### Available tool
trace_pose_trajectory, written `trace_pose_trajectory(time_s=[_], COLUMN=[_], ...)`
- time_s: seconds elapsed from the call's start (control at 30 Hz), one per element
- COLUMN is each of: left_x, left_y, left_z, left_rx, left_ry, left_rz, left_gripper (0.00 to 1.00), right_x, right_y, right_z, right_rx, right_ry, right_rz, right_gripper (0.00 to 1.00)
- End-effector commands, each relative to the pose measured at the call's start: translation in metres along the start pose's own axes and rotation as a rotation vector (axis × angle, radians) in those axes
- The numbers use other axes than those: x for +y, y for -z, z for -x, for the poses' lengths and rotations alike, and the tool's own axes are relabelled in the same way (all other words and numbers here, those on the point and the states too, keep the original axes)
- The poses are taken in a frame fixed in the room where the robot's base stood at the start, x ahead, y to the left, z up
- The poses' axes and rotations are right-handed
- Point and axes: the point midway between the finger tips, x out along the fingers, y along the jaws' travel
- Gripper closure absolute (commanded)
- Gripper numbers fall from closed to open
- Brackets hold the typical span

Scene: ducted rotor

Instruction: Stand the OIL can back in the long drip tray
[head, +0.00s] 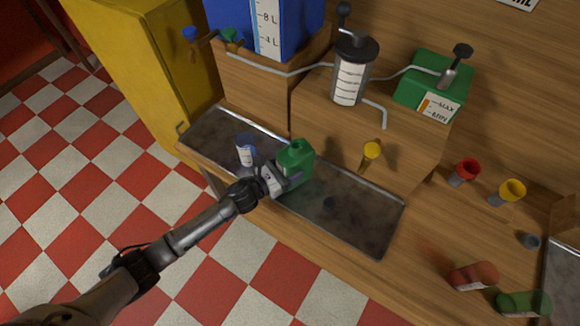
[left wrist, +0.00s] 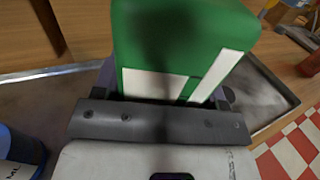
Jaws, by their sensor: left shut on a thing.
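A green can (head: 297,160), most likely the OIL can, is upright at the middle of the long drip tray (head: 355,215). My left gripper (head: 285,183) is shut on it from the front. In the left wrist view the can (left wrist: 180,40) fills the top middle, with white label patches on its face; I cannot read any word. The gripper (left wrist: 165,100) hides its lower part, so I cannot tell whether its base touches the tray. The tray (left wrist: 265,90) also shows there. My right gripper is not in view.
A blue bottle (head: 245,152) stands in the tray left of the can. Behind are a wooden box with a clear cylinder (head: 350,75), a green tank (head: 432,85) and pipes. Red and green bottles (head: 474,276) lie at the lower right. The tray's right half is mostly clear.

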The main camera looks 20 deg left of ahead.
Motion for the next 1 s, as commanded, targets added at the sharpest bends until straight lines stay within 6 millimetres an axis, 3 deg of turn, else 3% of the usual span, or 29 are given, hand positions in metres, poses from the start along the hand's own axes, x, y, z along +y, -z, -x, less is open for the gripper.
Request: trace_pose_trajectory(time_s=[1.0], left_x=[0.0002], left_y=[0.0071], left_z=[-0.0006], left_rx=[-0.004], left_ry=[0.0], left_rz=[-0.001], left_gripper=[0.82], right_x=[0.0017], right_y=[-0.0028], right_z=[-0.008], right_rx=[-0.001], right_ry=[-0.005], right_rz=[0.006], right_gripper=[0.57])
